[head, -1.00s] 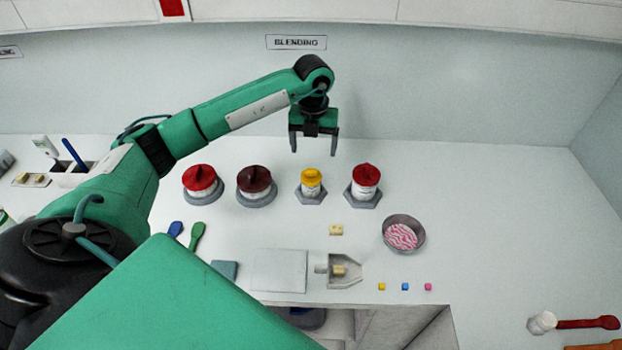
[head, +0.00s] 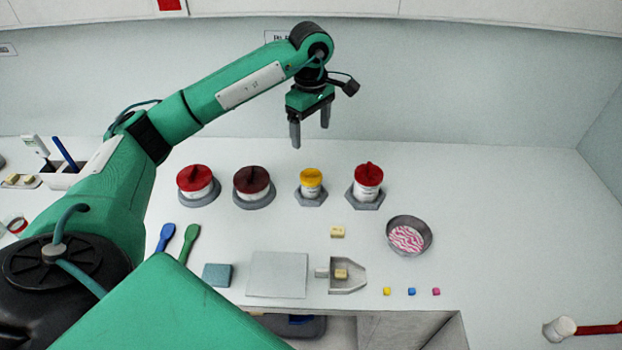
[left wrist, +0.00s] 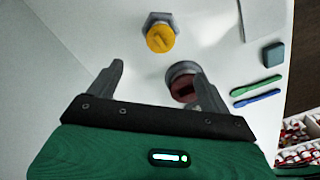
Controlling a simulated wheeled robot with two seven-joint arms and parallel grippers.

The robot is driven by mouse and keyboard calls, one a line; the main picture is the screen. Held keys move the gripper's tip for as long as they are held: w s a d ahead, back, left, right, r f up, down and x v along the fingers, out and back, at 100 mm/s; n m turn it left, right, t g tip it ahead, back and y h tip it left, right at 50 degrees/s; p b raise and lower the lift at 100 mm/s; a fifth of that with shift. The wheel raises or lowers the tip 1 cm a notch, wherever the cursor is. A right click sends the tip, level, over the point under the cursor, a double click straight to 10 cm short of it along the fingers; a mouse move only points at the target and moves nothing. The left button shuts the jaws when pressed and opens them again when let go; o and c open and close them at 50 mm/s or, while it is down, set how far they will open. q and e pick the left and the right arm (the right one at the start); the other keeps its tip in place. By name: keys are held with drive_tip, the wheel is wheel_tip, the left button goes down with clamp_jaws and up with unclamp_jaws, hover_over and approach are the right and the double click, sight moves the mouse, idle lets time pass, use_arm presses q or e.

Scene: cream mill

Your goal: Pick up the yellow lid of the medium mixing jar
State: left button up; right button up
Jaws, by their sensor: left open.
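The yellow lid (head: 311,177) sits on a small white jar (head: 310,189) that stands in a grey hexagonal holder (head: 311,199). In the left wrist view the yellow lid (left wrist: 160,38) shows beyond my fingers, near the top middle. My left gripper (head: 311,136) is open and empty, fingers pointing down, above and behind the yellow-lidded jar and apart from it. It also shows in the left wrist view (left wrist: 160,85), with a dark red lid (left wrist: 184,90) partly hidden by the right finger. My right gripper is not in view.
Two wide jars with red (head: 195,178) and dark red (head: 253,179) lids stand to the left. A red-lidded jar (head: 368,176) stands close on the right. A round bowl (head: 409,236), a white board (head: 278,274) and a grey scoop (head: 347,278) lie nearer the front.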

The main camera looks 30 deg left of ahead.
use_arm(q)
drive_tip(key=m, duration=0.2)
drive_tip(key=p, duration=0.2)
hover_over(311, 174)
drive_tip(key=f, duration=0.8)
drive_tip(key=shift+w+a, duration=0.2)
drive_tip(key=shift+f+p, duration=0.5)
drive_tip(key=shift+p, duration=0.05)
drive_tip(key=f+p, duration=0.1)
drive_tip(key=f, duration=0.2)
drive_tip(key=shift+a+f+p, duration=0.2)
drive_tip(key=shift+p, duration=0.2)
drive_tip(key=shift+w+f, duration=0.1)
drive_tip(key=shift+f, duration=0.45)
drive_tip(key=c, duration=1)
